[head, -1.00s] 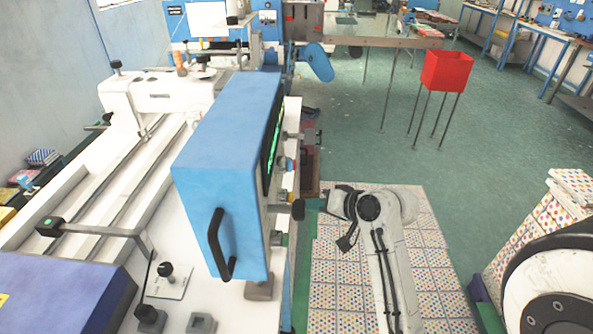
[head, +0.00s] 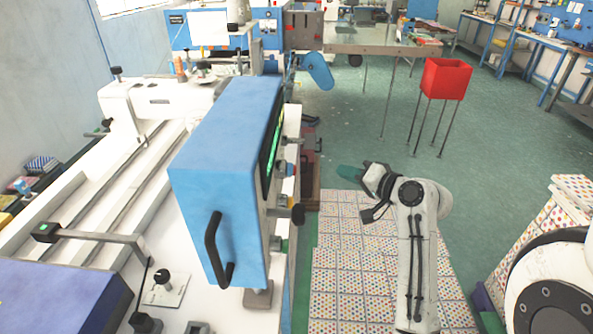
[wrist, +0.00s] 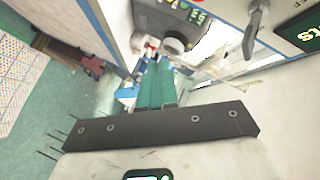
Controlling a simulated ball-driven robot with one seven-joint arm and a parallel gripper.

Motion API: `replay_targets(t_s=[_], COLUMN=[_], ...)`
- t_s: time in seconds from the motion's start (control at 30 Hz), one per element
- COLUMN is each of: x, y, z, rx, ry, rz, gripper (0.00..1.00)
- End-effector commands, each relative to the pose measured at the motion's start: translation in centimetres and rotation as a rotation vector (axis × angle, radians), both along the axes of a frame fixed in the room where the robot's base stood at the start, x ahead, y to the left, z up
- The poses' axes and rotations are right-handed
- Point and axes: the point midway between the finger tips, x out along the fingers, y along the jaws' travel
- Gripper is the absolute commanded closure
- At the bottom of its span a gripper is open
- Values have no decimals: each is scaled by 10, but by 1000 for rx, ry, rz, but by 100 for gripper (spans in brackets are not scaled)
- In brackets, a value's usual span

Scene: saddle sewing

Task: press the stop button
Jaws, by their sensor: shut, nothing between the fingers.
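My gripper (head: 350,172) is shut and empty, with teal fingers pointing left toward the side of the sewing machine. A gap of floor shows between the fingertips and the machine in the head view. The closed fingers also show in the wrist view (wrist: 156,84). In the wrist view a small red part (wrist: 151,46) lies just beyond the fingertips, beside a grey round knob (wrist: 172,46). I cannot tell for certain which control is the stop button.
A black handle (head: 216,250) and a dark knob (head: 298,214) stick out from the machine. A red box on thin legs (head: 445,79) stands at the right. Stacks of patterned boxes (head: 335,260) stand below my arm. Floor is clear behind it.

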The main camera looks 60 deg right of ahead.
Motion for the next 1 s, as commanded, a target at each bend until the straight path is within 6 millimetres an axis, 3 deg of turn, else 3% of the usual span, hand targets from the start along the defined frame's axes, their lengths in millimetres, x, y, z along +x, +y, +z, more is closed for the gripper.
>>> replay_targets(t_s=[0.6,1.0], x=[67,76], y=[28,32], z=[1,0], rx=[1,0], ry=[0,0], rz=[2,1], gripper=[100,100])
